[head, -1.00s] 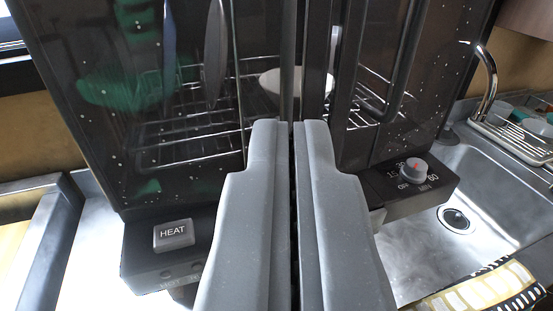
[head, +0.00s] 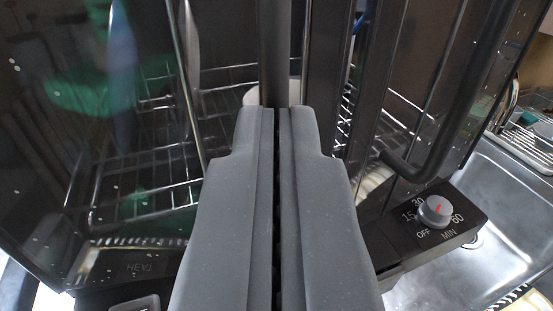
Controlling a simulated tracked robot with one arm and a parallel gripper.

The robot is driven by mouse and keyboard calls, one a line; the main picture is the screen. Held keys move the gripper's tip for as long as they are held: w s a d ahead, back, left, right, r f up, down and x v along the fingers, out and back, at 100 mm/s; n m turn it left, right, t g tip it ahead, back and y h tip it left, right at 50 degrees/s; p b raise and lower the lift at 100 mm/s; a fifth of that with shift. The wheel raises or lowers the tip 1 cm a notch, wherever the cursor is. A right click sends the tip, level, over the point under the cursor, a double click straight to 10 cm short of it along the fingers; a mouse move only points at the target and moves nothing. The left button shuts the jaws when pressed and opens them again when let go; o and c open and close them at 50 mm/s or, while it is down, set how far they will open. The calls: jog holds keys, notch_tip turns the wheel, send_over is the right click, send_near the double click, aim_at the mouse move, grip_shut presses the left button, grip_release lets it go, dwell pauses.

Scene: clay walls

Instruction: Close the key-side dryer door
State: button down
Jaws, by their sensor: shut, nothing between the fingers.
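The key-side dryer door (head: 60,150) is a dark, see-through panel with pale specks on the left of the head view. A thin upright bar (head: 185,90) shows at its right part. The HEAT key (head: 137,304) is cut by the bottom edge, and its lettering shows mirrored in the panel above it. My gripper (head: 277,112) is shut and empty in the middle, pointing at the dryer's front between the two sides. My fingers hide the lower middle of the dryer. I cannot tell whether they touch the door, nor exactly how far it stands open.
The other dark door (head: 475,80) with its curved handle (head: 440,140) stands at the right, above a timer dial (head: 434,210). Wire racks (head: 160,185) and a green item (head: 95,85) show through the left panel. A steel sink (head: 510,200) lies at the far right.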

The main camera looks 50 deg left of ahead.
jog(key=shift+w+a, duration=0.1)
jog(key=shift+w, duration=0.05)
jog(key=p+x, duration=0.2)
jog(key=x, duration=0.1)
jog(key=shift+r, duration=0.3)
